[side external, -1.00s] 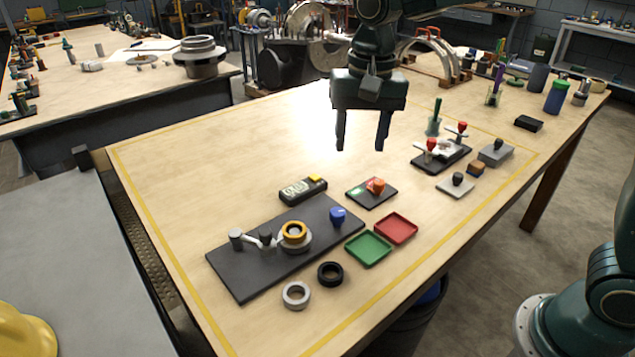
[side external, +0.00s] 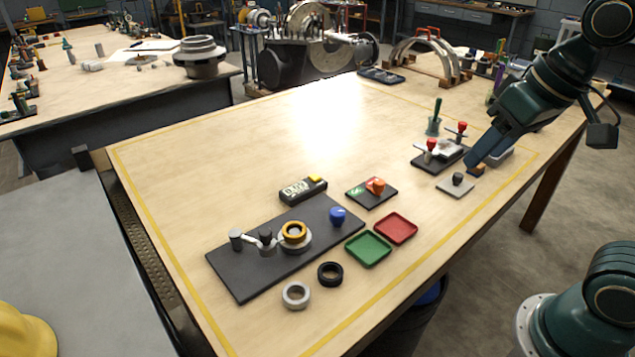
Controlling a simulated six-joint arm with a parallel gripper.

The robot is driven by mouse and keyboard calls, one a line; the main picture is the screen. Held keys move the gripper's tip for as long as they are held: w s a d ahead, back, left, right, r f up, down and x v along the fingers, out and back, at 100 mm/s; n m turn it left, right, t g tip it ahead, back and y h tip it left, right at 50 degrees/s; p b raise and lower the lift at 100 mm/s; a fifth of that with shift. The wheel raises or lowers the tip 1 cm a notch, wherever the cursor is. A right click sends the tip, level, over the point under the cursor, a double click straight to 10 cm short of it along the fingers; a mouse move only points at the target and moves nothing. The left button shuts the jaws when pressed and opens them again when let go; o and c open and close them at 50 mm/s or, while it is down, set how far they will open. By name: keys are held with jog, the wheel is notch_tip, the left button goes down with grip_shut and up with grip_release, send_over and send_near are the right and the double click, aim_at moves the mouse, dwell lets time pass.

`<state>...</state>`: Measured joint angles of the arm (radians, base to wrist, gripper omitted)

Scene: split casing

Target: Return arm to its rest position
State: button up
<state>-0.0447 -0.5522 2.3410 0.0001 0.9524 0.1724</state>
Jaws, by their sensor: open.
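My gripper (side external: 480,160) is at the right side of the workbench, seen edge-on, with its fingers pointing down and to the left. It looks empty, and its fingertips appear in front of or close to a small orange-brown block (side external: 479,170); I cannot tell the gap in depth. One finger largely hides the other. My arm partly covers a grey block (side external: 499,157) behind it.
A dark plate (side external: 241,277) carries a ring fixture (side external: 294,236) and a blue knob (side external: 337,216). Green (side external: 368,249) and red (side external: 395,229) trays lie beside it. A clamp fixture (side external: 440,152) with red knobs stands left of my gripper. The bench's middle is clear.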

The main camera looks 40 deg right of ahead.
jog(key=shift+n+t, duration=0.5)
jog(key=shift+n, duration=0.2)
jog(key=s, duration=0.1)
jog(key=s+f, duration=0.1)
jog(key=s, duration=0.1)
jog(key=s+d+f, duration=0.1)
jog(key=shift+s, duration=0.2)
